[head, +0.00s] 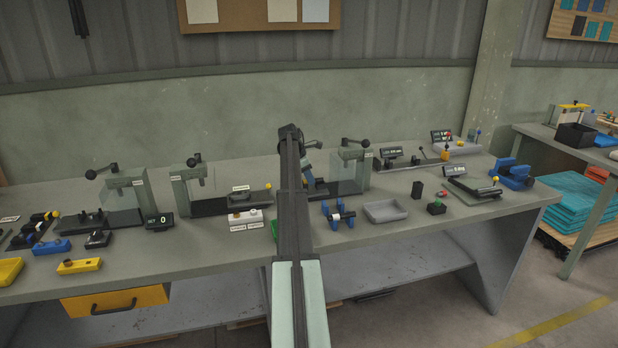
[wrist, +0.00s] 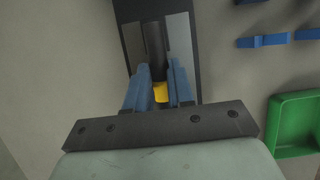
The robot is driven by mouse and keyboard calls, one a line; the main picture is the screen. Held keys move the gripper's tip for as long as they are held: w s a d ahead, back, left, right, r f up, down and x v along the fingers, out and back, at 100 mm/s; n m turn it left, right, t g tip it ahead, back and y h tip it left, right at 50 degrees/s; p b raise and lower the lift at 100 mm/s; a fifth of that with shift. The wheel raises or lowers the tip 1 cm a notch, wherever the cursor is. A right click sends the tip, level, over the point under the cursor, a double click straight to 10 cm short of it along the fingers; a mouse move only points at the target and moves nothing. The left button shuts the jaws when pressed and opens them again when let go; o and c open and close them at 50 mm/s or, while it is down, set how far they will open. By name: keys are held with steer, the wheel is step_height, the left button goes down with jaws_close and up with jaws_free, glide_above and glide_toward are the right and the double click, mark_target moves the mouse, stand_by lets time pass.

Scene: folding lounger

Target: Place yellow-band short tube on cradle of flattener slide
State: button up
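My gripper (wrist: 160,70) shows its two blue fingers in the wrist view, pointing at the dark slide of a flattener (wrist: 127,14). A yellow band (wrist: 160,92) shows between the fingers, below a dark shaft that looks like the short tube (wrist: 155,42). The fingers look closed against its sides. The tube lines up with the slide, between two grey plates; whether it touches the cradle I cannot tell. In the head view my gripper (head: 309,165) is low over the left part of this flattener (head: 345,187), mostly hidden behind my arm.
A clear guard (head: 347,174) and black-knobbed lever stand just right of my gripper. A blue stand (head: 338,214) and a grey tray (head: 385,211) are in front to the right. A green bin (wrist: 296,125) lies nearby. Another flattener (head: 215,207) stands left of my arm.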

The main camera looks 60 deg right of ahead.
steer(key=o, duration=0.5)
steer(key=shift+c, duration=0.2)
steer(key=v, duration=1.2)
steer(key=shift+r, duration=0.15)
